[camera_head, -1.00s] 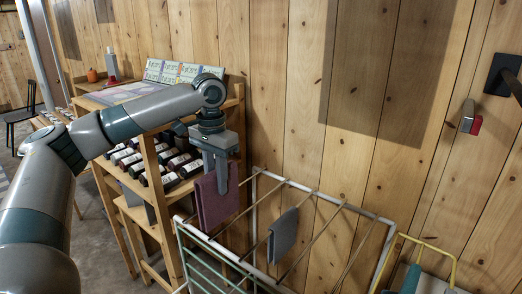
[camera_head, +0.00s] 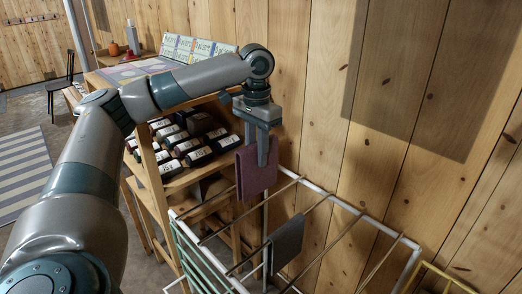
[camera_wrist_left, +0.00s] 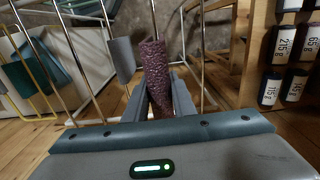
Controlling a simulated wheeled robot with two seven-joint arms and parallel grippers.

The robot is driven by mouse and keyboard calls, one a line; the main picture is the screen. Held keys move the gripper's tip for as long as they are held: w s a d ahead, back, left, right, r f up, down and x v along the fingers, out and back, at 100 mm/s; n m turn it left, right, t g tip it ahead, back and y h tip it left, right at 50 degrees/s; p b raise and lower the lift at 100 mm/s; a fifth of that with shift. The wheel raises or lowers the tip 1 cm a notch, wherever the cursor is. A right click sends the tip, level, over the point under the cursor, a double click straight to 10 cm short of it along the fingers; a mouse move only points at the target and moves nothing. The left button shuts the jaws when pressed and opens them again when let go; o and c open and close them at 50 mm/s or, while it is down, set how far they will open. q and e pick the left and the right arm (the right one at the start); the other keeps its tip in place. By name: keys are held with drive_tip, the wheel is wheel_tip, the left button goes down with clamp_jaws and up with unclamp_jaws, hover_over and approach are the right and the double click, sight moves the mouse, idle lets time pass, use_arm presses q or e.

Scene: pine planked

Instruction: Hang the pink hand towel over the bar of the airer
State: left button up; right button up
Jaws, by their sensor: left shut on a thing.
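The pink hand towel (camera_head: 257,172) looks dark plum and hangs folded from my left gripper (camera_head: 263,150). The gripper points down and is shut on its upper part. In the left wrist view the towel (camera_wrist_left: 157,72) stands out between the two fingers (camera_wrist_left: 160,103). The airer (camera_head: 345,203) has a white frame with several thin bars. The towel is at the airer's far left corner, with its lower edge near the bars; I cannot tell whether it touches one. My right gripper is not in view.
A grey cloth (camera_head: 287,243) hangs on an airer bar, right of the pink towel. The plank wall (camera_head: 320,110) rises behind. A yellow frame (camera_head: 440,277) is at lower right.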

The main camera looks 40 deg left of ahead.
sight(256, 162)
use_arm(q)
drive_tip(key=shift+s, duration=0.15)
drive_tip(key=shift+r+p, duration=0.1)
drive_tip(key=shift+p, duration=0.85)
drive_tip(key=shift+f, duration=0.55)
drive_tip(key=shift+f+b, duration=0.35)
drive_tip(key=shift+f, duration=0.7)
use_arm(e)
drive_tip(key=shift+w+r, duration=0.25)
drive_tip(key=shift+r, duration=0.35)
